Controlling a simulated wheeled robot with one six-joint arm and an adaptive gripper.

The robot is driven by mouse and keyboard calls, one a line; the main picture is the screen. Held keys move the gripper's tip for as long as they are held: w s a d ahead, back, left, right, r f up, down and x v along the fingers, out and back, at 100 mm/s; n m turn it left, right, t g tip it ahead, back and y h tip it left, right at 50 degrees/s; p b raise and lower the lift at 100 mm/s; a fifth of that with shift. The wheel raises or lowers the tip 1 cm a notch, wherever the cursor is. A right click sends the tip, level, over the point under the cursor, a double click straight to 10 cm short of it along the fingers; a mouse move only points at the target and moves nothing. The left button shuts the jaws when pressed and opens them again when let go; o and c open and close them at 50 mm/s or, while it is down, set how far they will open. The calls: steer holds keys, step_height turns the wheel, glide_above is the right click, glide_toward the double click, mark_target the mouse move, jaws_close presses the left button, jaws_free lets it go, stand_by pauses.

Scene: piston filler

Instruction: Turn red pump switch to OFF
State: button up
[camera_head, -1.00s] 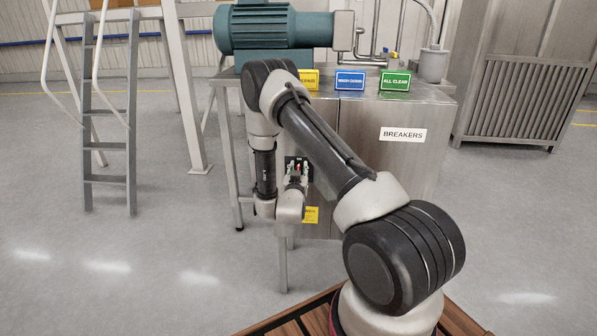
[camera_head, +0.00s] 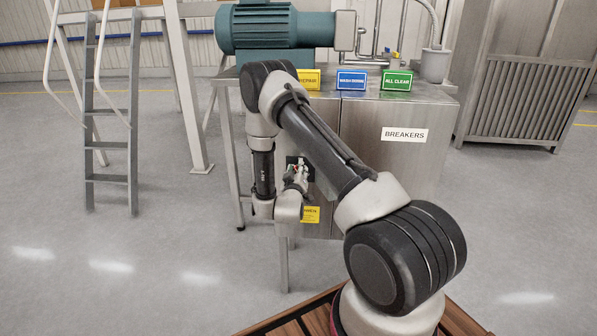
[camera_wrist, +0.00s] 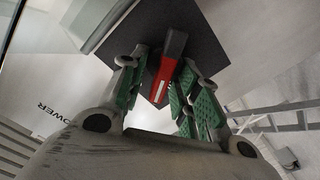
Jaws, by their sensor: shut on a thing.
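The red pump switch (camera_wrist: 163,80) shows in the wrist view as a long red lever with a dark end, on a dark square plate (camera_wrist: 208,50). My gripper (camera_wrist: 166,72) has its green-padded fingers on either side of the lever and is shut on it. In the head view my gripper (camera_head: 297,176) is at the front of the steel cabinet (camera_head: 385,165), turned at a slant. The dark plate (camera_head: 291,161) shows only in part behind it, and the switch is mostly hidden there. I cannot read any ON or OFF mark.
Yellow, blue (camera_head: 351,80) and green (camera_head: 397,80) signs stand on the cabinet top, beside a teal motor (camera_head: 265,25). A white BREAKERS label (camera_head: 404,135) is on the cabinet front. A grey ladder (camera_head: 110,150) stands at left. The floor between is clear.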

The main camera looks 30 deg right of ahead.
steer(key=n, duration=0.5)
steer(key=shift+w+a+f+n, duration=0.15)
steer(key=shift+a+f+n, duration=0.15)
steer(key=shift+f, duration=0.05)
steer(key=n, duration=0.5)
steer(key=shift+f+n, duration=0.3)
steer(key=shift+f, duration=0.1)
steer(key=o, duration=1)
steer(key=shift+a, duration=0.1)
steer(key=shift+c, duration=0.2)
steer(key=v, duration=1.2)
steer(key=shift+w, duration=0.1)
